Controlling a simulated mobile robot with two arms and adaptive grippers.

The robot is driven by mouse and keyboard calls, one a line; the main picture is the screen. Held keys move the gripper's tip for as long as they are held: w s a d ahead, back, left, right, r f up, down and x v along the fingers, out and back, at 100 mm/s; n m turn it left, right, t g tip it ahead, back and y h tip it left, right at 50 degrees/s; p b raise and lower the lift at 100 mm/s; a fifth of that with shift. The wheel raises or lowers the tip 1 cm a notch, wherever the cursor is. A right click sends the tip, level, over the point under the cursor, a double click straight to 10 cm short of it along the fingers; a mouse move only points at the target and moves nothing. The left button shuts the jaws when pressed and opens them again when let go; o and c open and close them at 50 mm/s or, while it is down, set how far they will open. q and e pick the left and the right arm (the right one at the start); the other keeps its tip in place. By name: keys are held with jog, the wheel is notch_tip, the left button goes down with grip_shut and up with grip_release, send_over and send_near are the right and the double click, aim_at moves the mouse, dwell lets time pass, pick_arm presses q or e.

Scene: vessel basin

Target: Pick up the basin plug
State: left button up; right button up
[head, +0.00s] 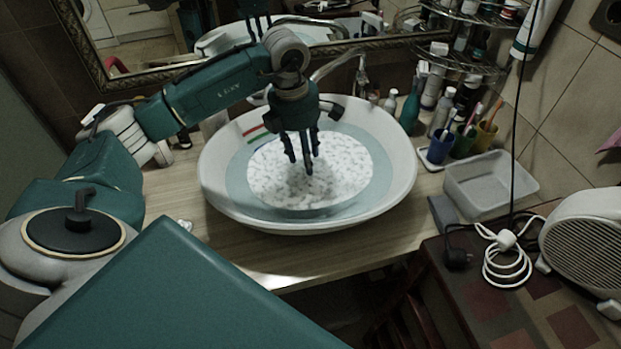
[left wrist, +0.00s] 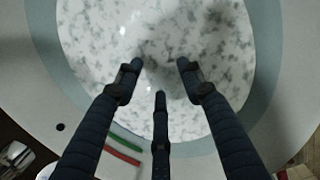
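The white basin (head: 390,190) stands on the counter, with a pale blue-grey band around a white, grey-flecked round area (head: 335,180) at its bottom. My left gripper (head: 307,168) points down into the basin, over that flecked area. In the left wrist view, its three dark fingers (left wrist: 160,72) are spread apart with nothing between them. A soft dark patch, perhaps a shadow, lies on the flecked bottom ahead of the fingertips. I cannot make out a distinct basin plug in either view; the fingers hide part of the bottom. My right gripper is not in view.
A tap (head: 362,75) stands behind the basin. Bottles, a blue cup (head: 440,147) and a clear plastic tub (head: 490,182) crowd the right. A small white item (head: 185,224) lies left on the counter (head: 290,262). A framed mirror is behind. The front counter is mostly clear.

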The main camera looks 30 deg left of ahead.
aim_at(311, 180)
pick_arm(q)
jog(key=shift+d+f, duration=0.15)
jog(key=shift+f, duration=0.45)
jog(key=f+p, duration=0.1)
jog(key=f, duration=0.2)
jog(key=f+p, duration=0.1)
jog(key=shift+w+d+f+p, duration=0.25)
jog(key=shift+w+d+p, duration=0.1)
jog(key=shift+f, duration=0.35)
jog(key=shift+c, duration=0.3)
grip_shut()
